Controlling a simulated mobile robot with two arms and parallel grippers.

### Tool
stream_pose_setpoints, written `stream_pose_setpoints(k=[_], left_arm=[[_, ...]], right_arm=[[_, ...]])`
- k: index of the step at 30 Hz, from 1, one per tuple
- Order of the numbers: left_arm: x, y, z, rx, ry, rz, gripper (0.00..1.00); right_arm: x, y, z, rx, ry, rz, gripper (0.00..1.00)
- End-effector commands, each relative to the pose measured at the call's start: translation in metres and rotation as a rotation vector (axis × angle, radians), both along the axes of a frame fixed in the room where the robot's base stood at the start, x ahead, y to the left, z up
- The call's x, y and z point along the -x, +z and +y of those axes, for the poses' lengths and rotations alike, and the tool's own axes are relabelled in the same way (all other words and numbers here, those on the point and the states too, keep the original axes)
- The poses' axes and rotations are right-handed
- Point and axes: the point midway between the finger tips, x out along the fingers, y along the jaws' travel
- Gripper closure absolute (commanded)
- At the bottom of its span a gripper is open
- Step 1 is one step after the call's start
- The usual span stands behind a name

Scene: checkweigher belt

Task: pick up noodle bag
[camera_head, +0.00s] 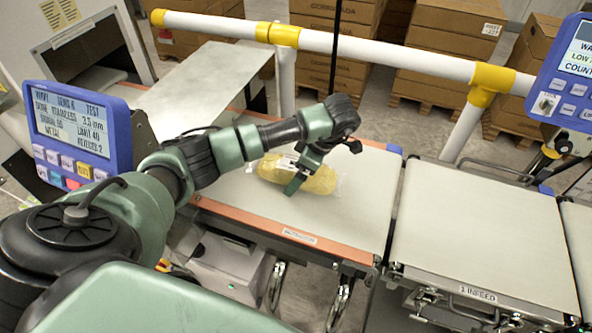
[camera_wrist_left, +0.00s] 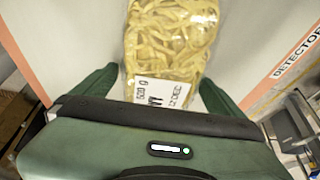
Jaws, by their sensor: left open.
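The noodle bag (camera_head: 318,178) is a clear pack of yellow noodles lying on the light belt in the head view. The left wrist view shows the noodle bag (camera_wrist_left: 172,38) with its white printed label towards my gripper. My left gripper (camera_head: 293,183) is over the bag, and one green finger shows in front of it. In the left wrist view the fingers of my left gripper (camera_wrist_left: 155,88) stand apart, one on each side of the bag's near end. I cannot tell whether they touch it. My right gripper is in neither view.
The detector belt (camera_head: 350,215) carries the bag and has an orange edge strip. The infeed belt (camera_head: 480,225) to its right is empty. A white and yellow guard rail (camera_head: 380,52) runs behind. A blue display panel (camera_head: 75,130) stands at left. Stacked cartons (camera_head: 450,45) stand beyond the rail.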

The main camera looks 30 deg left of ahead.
Motion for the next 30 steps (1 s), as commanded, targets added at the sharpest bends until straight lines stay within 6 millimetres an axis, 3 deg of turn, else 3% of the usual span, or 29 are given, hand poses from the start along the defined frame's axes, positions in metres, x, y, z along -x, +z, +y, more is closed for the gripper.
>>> stream_pose_setpoints(k=[3, 13, 23, 30], left_arm=[[0.000, 0.000, 0.000, 0.000, 0.000, 0.000, 0.00], [0.000, 0.000, 0.000, 0.000, 0.000, 0.000, 0.91], [-0.001, 0.005, 0.000, -0.001, 0.001, -0.003, 0.91], [-0.002, 0.030, 0.001, -0.002, -0.001, -0.007, 0.91]], right_arm=[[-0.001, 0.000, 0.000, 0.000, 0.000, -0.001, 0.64], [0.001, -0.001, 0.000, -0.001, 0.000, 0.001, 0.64], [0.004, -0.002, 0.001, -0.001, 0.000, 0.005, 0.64], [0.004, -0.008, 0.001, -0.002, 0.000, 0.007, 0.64]])
